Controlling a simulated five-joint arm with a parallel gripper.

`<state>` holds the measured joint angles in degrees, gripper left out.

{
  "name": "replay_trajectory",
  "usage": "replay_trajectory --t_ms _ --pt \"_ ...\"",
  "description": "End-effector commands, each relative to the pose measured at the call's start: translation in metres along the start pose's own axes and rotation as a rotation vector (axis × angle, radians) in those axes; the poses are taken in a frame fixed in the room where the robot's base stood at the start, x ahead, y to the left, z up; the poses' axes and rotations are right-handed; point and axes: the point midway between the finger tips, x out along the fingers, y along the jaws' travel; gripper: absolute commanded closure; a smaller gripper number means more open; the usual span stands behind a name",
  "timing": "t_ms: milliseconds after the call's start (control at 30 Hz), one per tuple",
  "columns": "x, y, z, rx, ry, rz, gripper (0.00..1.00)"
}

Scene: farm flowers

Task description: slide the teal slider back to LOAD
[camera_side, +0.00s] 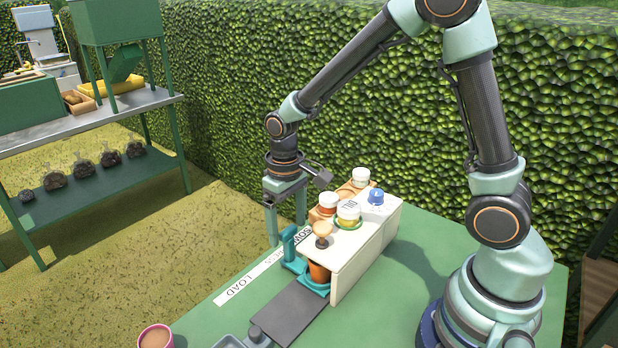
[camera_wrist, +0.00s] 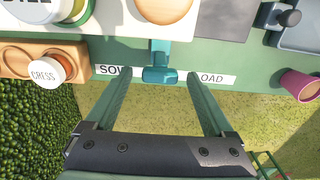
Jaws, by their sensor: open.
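The teal slider (camera_side: 291,252) has an upright handle and carries an orange pot (camera_side: 318,272), partly hidden under the white housing (camera_side: 350,262). It sits at the far part of its dark track (camera_side: 290,312), toward SOW. The white label strip (camera_side: 250,278) reads LOAD at its near end and SOW at its far end. My gripper (camera_side: 286,228) is open and lowered beside the handle. In the wrist view, the teal handle (camera_wrist: 160,75) lies between the fingers of my gripper (camera_wrist: 158,76), with a gap on each side. LOAD (camera_wrist: 212,78) is to its right.
Jars with white lids (camera_side: 349,213) and a blue knob (camera_side: 376,196) top the housing. A wooden holder (camera_side: 357,188) stands behind. A pink cup (camera_side: 156,338) stands at the near table edge. The track toward LOAD looks clear.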

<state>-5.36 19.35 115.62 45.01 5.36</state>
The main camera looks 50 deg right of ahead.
Motion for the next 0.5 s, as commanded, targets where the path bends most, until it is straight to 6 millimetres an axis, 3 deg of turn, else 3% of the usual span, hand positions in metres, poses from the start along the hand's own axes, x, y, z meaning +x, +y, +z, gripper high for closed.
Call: replay_trajectory --t_ms 200,433,500 --pt "0.0003 0.0000 0.0001 0.000 0.000 0.000 0.12" --pt "0.0000 0.0000 0.0001 0.000 0.000 0.000 1.00" --pt "-0.0001 0.0000 0.0001 0.000 0.000 0.000 1.00"
